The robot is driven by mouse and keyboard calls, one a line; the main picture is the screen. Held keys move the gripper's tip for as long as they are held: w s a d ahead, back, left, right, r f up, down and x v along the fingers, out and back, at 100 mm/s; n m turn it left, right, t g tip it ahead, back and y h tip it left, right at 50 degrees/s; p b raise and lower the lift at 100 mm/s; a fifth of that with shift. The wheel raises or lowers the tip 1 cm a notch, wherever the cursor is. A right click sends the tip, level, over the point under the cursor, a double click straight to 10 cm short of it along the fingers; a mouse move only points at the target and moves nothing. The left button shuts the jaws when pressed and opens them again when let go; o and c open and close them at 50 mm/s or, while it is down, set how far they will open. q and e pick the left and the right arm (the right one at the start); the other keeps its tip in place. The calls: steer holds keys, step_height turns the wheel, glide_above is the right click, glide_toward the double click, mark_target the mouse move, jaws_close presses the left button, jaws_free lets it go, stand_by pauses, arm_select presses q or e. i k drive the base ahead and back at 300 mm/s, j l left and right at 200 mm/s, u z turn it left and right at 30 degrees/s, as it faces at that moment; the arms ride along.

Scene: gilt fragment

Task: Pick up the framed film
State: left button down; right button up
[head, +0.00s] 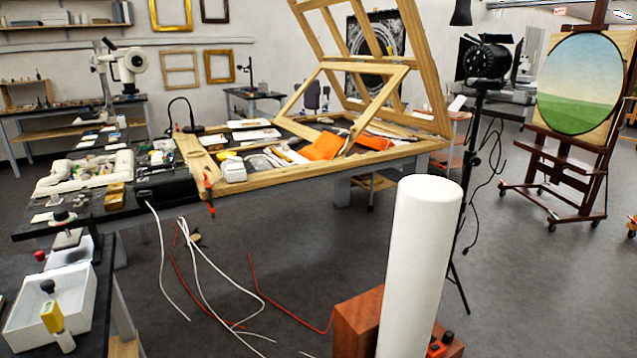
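I cannot pick out the framed film with certainty in the head view. Several framed things show: a dark panel with pale rings (357,42) stands behind the large tilted wooden frame (436,75), and an oval landscape picture (580,85) stands on an easel at the right. Empty frames, including a gilt one (154,18), hang on the back wall. Small items on the worktables are too small to identify. Neither of my grippers is in view.
A wood-edged worktable (270,183) with orange cloth (322,147) fills the middle. A white tray (25,325) sits at lower left. A white cylinder (418,260) rises in front beside a red-brown box (358,325). Loose cables (205,275) lie on the floor. Open floor lies at right.

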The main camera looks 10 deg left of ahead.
mark_target(56, 200)
steer(key=k+j+z, duration=0.25)
steer(key=k+j, duration=0.55)
steer(key=j, duration=0.25)
steer(key=k+j+z, duration=0.3)
steer(key=k+j, duration=0.55)
steer(key=k+j+z, duration=0.1)
steer(key=k+j, duration=0.15)
steer(key=j, duration=0.15)
steer(key=k+j+z, duration=0.1)
steer(key=k+j, duration=0.15)
steer(key=j+z, duration=0.1)
steer(key=j, duration=0.4)
steer(key=k+j, duration=0.15)
steer(key=j, duration=0.3)
steer(key=i+j+z, duration=0.2)
steer(key=j, duration=0.65)
steer(key=i+j+z, duration=0.15)
steer(key=j, duration=0.75)
steer(key=j+z, duration=0.2)
steer(key=j, duration=0.65)
